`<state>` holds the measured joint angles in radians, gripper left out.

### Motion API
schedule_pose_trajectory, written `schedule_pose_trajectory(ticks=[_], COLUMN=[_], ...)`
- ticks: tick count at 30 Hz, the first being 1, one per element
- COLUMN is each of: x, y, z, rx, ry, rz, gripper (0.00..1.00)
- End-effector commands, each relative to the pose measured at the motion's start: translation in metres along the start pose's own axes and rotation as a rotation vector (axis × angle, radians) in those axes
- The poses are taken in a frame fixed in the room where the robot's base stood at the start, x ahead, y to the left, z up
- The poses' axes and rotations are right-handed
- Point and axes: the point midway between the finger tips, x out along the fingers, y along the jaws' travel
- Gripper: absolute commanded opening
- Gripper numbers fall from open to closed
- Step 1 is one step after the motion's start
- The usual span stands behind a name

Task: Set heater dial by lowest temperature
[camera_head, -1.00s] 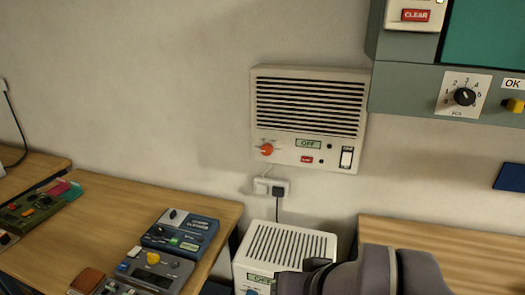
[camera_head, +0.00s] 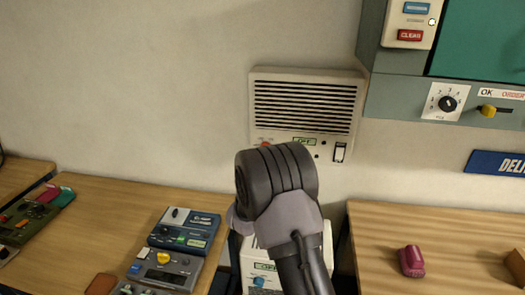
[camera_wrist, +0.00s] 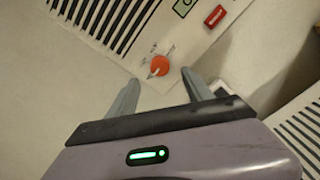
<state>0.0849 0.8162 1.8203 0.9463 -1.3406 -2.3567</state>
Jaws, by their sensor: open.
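A white slatted wall heater (camera_head: 262,118) hangs on the wall in the head view, its small display reading OFF. Its orange dial (camera_head: 265,145) is mostly hidden by my arm. In the wrist view the dial (camera_wrist: 160,66) shows whole, with a pale pointer mark and small printing around it too small to read. My gripper (camera_wrist: 159,78) is open and empty, its fingers spread to either side just below the dial, seemingly apart from it. In the head view my arm hides the fingers. A lower white heater (camera_head: 328,245) has a blue dial (camera_head: 258,282) and a display reading OFF.
A rocker switch (camera_head: 339,152) is at the wall heater's lower right. A grey cabinet (camera_head: 385,95) with a black numbered dial (camera_head: 447,103) is at upper right. Wooden benches stand left (camera_head: 110,195) and right (camera_head: 400,225); several devices sit on the left one.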

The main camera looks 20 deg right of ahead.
Motion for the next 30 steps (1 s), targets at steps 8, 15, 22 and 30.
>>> schedule_pose_trajectory(ticks=[8,15,22,30], x=[0.069,0.086,0.086,0.085], y=[-0.001,0.0,0.0,0.0], z=[-0.001,0.0,0.0,0.0], rx=[0.002,0.001,0.001,0.001], ry=[0.0,0.002,0.002,0.002], rz=[-0.001,0.0,0.0,0.0], gripper=[0.59,0.59,0.53,0.0])
